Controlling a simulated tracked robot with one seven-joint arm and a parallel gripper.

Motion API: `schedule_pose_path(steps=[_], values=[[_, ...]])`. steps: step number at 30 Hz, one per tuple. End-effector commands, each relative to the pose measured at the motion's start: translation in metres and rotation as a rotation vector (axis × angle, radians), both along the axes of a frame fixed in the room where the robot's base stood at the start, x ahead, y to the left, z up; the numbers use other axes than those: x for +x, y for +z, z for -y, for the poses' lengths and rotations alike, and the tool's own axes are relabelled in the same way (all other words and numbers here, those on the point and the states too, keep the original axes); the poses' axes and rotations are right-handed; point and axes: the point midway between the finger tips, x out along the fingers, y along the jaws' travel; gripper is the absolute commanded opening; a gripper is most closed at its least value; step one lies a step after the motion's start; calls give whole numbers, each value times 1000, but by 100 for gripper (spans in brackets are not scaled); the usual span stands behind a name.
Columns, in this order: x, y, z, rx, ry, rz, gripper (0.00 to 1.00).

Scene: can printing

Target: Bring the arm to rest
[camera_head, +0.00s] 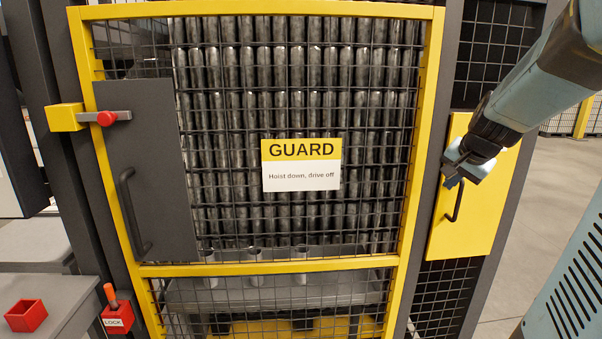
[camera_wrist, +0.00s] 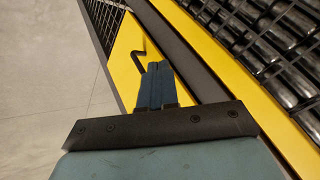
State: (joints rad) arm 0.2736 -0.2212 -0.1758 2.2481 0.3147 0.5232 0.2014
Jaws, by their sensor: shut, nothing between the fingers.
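My gripper (camera_head: 454,180) is at the right in the head view, at the end of my arm reaching down from the upper right. It appears in front of the yellow panel (camera_head: 480,205) with a black handle (camera_head: 455,203). In the wrist view my gripper (camera_wrist: 156,72) has its fingers together with nothing between them. The handle (camera_wrist: 139,58) shows just beyond the fingertips there. I cannot tell whether the fingers touch it.
A yellow-framed mesh guard door (camera_head: 425,130) with a sign (camera_head: 301,165) stands ahead, shut in front of stacked cans (camera_head: 250,110). A red bin (camera_head: 26,315) and a red LOCK block (camera_head: 117,318) are at lower left. Open floor (camera_head: 560,185) lies at right.

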Motion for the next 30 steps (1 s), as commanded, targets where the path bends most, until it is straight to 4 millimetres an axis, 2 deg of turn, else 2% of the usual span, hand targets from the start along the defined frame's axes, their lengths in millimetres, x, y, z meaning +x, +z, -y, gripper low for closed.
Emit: schedule_pose_path(steps=[6,15,22,26,30], values=[[-45,15,-71,-78,230,-36,0],[-128,16,-145,-235,542,-103,0],[-181,8,-171,-353,710,-148,0],[-196,5,-177,-388,754,-161,0],[-200,4,-178,-398,766,-166,0]])
